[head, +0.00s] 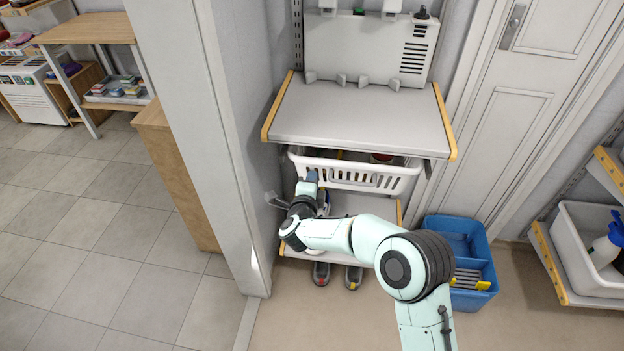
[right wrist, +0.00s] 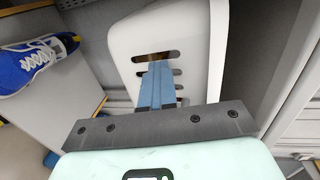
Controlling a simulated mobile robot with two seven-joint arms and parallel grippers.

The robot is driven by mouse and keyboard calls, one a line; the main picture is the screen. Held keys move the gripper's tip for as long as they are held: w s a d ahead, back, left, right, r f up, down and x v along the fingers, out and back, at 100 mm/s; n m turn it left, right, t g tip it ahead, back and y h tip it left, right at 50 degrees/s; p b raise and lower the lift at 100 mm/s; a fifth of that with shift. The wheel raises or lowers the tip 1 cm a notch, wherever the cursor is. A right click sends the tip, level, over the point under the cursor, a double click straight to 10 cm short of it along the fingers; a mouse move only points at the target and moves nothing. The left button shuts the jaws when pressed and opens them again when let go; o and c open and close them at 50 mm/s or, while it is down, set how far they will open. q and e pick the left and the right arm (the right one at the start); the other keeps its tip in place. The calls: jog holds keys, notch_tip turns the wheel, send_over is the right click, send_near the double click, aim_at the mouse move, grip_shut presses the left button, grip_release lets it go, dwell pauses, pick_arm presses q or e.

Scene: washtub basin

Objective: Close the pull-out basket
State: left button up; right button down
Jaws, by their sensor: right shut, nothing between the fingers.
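The pull-out basket (head: 362,176) is white with a slotted front and hangs just under the grey shelf board. Its front rim sticks out a little past the shelf's front edge, and the rest is hidden under the board. My right gripper (head: 311,177) is at the left end of the basket's front, shut and empty. In the right wrist view the blue fingers (right wrist: 158,85) are together, pointing at the slotted white basket wall (right wrist: 200,45). I cannot tell whether they touch it. My left gripper is not in view.
A blue-and-white shoe (right wrist: 28,65) is on a lower shelf (head: 352,205). Two dark shoes stick out below. A blue crate (head: 482,240) stands on the floor at right. A grey wall end (head: 235,150) stands close on the left. The front floor is clear.

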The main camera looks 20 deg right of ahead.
jog(key=shift+d+r, duration=0.1)
jog(key=shift+r, duration=0.15)
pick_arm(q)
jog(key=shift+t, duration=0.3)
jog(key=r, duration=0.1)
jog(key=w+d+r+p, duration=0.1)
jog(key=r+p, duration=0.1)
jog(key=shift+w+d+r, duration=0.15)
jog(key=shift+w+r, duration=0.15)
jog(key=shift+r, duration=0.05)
pick_arm(e)
jog(key=v, duration=1.3)
jog(key=shift+s+a+f, duration=0.2)
jog(key=shift+a, duration=0.05)
